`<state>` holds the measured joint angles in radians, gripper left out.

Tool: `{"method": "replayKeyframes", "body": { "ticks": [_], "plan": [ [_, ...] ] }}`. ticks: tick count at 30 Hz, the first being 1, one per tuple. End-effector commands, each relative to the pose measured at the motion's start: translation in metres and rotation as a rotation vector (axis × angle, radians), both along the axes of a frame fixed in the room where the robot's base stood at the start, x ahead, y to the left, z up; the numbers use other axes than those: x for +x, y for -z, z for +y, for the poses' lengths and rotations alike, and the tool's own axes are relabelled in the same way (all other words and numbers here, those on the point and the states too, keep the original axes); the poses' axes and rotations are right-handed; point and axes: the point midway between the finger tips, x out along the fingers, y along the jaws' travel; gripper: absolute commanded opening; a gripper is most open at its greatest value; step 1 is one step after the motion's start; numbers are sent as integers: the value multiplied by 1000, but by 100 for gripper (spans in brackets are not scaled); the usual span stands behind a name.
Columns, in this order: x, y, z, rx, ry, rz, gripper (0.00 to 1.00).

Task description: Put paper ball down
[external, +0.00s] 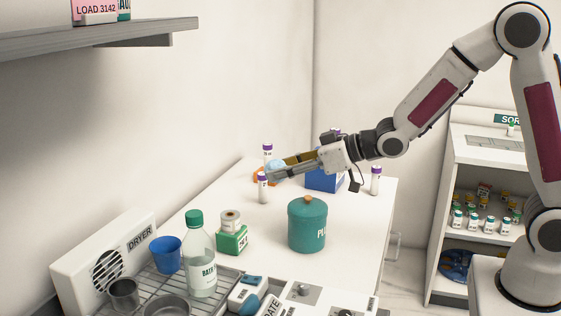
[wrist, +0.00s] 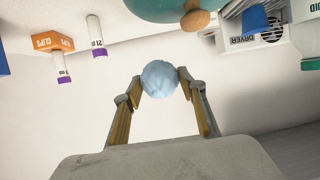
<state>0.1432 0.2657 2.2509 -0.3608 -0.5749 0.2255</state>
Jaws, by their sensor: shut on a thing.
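A pale blue paper ball (wrist: 158,79) is held between the two fingertips of my gripper (wrist: 160,82) in the wrist view. In the external view my gripper (external: 281,171) is over the back part of the white table, and the paper ball (external: 275,165) shows partly at its tips. Whether the ball touches the table cannot be told. A white tube with a purple cap (external: 263,190) stands just in front of the fingertips. Another purple-capped tube (external: 267,150) stands behind them.
An orange box (external: 259,178) and a blue box (external: 322,182) are close to the gripper. A teal jar (external: 307,225), a bottle (external: 201,260), a green box (external: 232,240) and a blue cup (external: 167,254) stand nearer the camera. The table's right side (external: 365,215) has free room.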

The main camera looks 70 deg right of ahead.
Motion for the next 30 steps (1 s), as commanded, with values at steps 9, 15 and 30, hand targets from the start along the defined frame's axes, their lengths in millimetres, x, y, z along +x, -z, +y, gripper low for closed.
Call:
{"method": "replayKeyframes", "body": {
  "ticks": [9,15,30],
  "plan": [
    [-56,-10,7,1,56,-2,33],
    [-86,-18,12,0,83,-3,33],
    [-128,-57,29,0,82,-6,33]
  ]
}}
